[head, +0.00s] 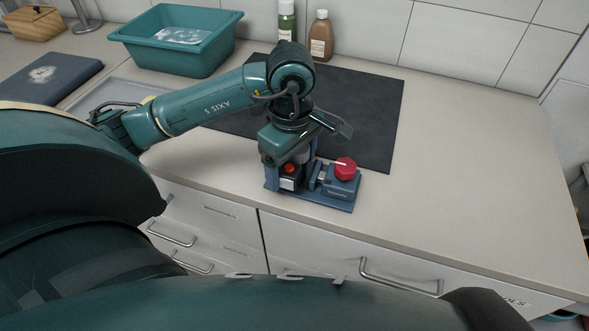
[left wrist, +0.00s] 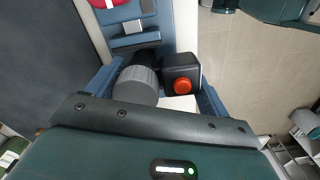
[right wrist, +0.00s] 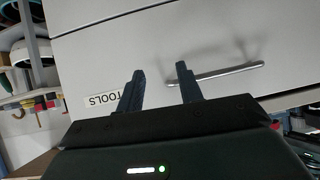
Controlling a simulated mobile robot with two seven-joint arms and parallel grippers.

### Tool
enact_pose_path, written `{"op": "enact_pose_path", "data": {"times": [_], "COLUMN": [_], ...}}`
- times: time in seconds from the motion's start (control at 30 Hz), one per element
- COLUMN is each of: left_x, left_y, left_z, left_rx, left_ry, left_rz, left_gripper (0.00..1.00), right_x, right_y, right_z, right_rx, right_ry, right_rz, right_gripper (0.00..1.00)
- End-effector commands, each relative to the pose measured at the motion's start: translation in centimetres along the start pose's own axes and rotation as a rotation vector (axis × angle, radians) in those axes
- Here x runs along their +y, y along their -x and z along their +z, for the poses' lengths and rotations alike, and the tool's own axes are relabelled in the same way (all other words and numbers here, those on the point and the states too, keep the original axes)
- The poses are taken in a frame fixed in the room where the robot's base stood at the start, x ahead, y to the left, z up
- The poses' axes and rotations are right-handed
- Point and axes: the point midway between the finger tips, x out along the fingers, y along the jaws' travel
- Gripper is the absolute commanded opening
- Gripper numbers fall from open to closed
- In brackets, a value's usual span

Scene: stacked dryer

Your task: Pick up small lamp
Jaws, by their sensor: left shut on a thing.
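No separate item is plainly recognisable as a small lamp. A blue device (head: 339,201) with a red knob (head: 345,168) sits on the counter near its front edge. At its left end is a small black block with an orange-red round cap (left wrist: 183,87), beside a grey ribbed cylinder (left wrist: 136,86). My left gripper (head: 287,178) points down over this end, shut on it, with a finger at either side of the cylinder and block in the left wrist view. Its exact contact is hidden. My right gripper (right wrist: 161,88) is open and empty, in front of a drawer.
A dark mat (head: 365,115) lies behind the device. A teal tub (head: 180,62), a green bottle (head: 287,20) and a brown bottle (head: 320,38) stand at the back. The counter to the right is clear. A drawer handle (right wrist: 215,75) is close to my right gripper.

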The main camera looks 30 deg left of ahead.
Motion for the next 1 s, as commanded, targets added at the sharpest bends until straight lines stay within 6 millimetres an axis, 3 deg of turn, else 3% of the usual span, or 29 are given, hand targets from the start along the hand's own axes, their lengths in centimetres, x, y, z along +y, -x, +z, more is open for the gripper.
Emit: {"op": "enact_pose_path", "data": {"times": [0.13,0.47,0.8,1.0], "left_x": [0.0,0.1,0.1,0.2], "left_y": [0.0,0.9,7.5,9.6], "left_z": [0.0,0.0,-0.1,-0.1], "left_rx": [0.0,0.0,0.003,0.001], "left_ry": [0.0,0.0,0.001,0.004], "left_rz": [0.001,0.005,0.008,0.005], "left_gripper": [0.53,0.52,0.52,0.52], "right_x": [0.0,0.0,-0.2,-0.1], "right_y": [0.0,0.0,0.3,0.4], "right_z": [0.0,0.3,0.1,0.0], "right_rx": [-0.001,-0.004,-0.006,-0.008], "right_ry": [0.0,-0.002,-0.003,-0.003], "right_rz": [0.0,0.0,-0.002,-0.001], "right_gripper": [0.36,0.36,0.36,0.36]}}
